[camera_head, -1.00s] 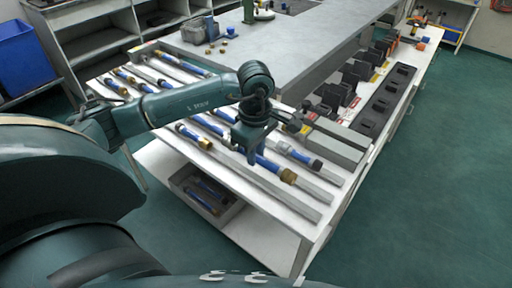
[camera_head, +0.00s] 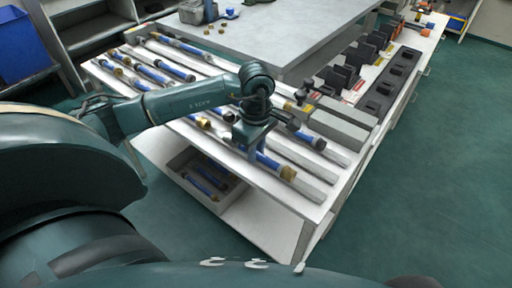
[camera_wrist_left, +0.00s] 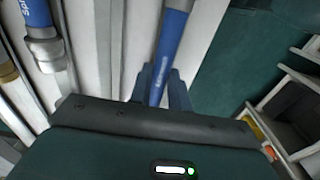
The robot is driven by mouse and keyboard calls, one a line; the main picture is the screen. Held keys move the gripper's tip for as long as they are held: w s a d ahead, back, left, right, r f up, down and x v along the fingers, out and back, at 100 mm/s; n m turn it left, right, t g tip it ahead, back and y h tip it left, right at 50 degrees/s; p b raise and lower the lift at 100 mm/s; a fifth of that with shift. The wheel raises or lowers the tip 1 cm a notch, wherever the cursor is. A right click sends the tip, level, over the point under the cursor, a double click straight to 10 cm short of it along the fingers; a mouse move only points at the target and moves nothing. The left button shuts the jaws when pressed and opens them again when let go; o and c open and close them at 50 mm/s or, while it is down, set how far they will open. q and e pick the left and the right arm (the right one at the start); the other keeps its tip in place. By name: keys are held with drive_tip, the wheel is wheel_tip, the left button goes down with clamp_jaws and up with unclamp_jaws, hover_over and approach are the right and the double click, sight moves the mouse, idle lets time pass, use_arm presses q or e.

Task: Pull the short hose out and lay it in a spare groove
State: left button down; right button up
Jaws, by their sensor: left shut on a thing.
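My left gripper (camera_head: 252,138) is shut on a blue hose with a brass end (camera_head: 288,172), over the near part of the slatted bench. Part of this hose is hidden behind the gripper in the head view. In the left wrist view the blue hose (camera_wrist_left: 172,40) runs between the two fingers (camera_wrist_left: 160,88). I cannot tell how far it is above the grooves. Another blue hose with a black end (camera_head: 308,138) lies to the right. Pale bare grooves (camera_head: 300,183) show near the bench's front end. My right gripper is not in view.
Several more blue hoses (camera_head: 178,72) lie in the grooves at the left. A box with blue hoses (camera_head: 210,168) sits on the shelf below. Grey blocks (camera_head: 343,125) and black holders (camera_head: 360,58) stand at the right. Green floor is clear at the right.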

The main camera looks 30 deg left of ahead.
use_arm(q)
drive_tip(key=c, duration=1.2)
unclamp_jaws()
drive_tip(key=shift+c, duration=0.2)
wheel_tip(320, 180, up, 13)
drive_tip(key=shift+r, duration=0.15)
